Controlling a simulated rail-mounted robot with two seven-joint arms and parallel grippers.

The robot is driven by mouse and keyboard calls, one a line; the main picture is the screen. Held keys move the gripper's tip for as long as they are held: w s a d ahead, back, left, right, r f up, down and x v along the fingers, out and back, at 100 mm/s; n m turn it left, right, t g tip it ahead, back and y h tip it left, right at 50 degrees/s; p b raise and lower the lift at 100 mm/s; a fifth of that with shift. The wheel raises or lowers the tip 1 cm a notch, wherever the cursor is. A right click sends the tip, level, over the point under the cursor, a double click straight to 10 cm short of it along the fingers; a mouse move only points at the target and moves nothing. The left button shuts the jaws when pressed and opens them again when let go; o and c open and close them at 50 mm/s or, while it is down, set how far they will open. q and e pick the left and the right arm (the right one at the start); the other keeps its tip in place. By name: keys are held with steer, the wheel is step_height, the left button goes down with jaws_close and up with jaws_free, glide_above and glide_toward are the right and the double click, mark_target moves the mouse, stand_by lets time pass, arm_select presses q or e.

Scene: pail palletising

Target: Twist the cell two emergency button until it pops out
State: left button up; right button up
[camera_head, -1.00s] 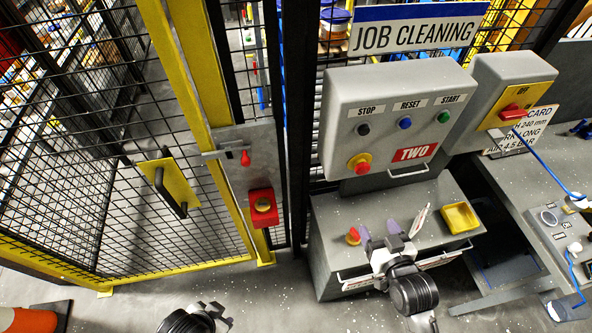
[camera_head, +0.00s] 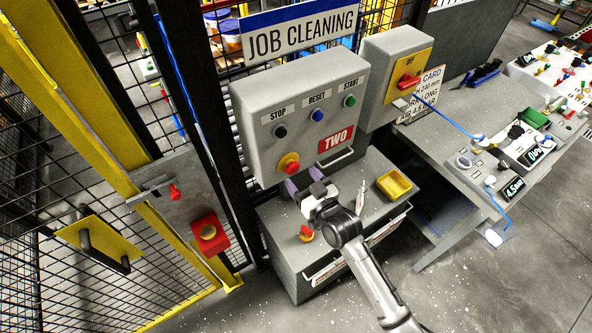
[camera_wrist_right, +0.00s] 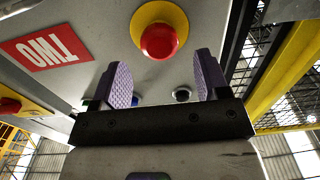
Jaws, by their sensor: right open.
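The cell two emergency button (camera_head: 289,164) is a red mushroom head on a yellow base, low on the grey control box (camera_head: 300,95) marked TWO. In the right wrist view the red button (camera_wrist_right: 159,41) lies beyond the fingertips, midway between them across the picture. My right gripper (camera_head: 300,185) is open, just below the button in the head view, with purple pads apart and nothing between them. It also shows in the right wrist view (camera_wrist_right: 161,78). I cannot tell whether a pad touches the button. My left gripper is not in view.
A grey cabinet (camera_head: 277,230) below the box carries a red-and-yellow knob (camera_head: 306,233) and a yellow tray (camera_head: 394,185). A switch box with a red handle (camera_head: 408,81) stands right of the control box. Yellow-framed mesh fencing (camera_head: 75,80) is at the left.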

mark_target(295, 170)
steer(key=shift+x, duration=1.55)
steer(key=shift+w+a, duration=0.1)
steer(key=shift+c, duration=0.3)
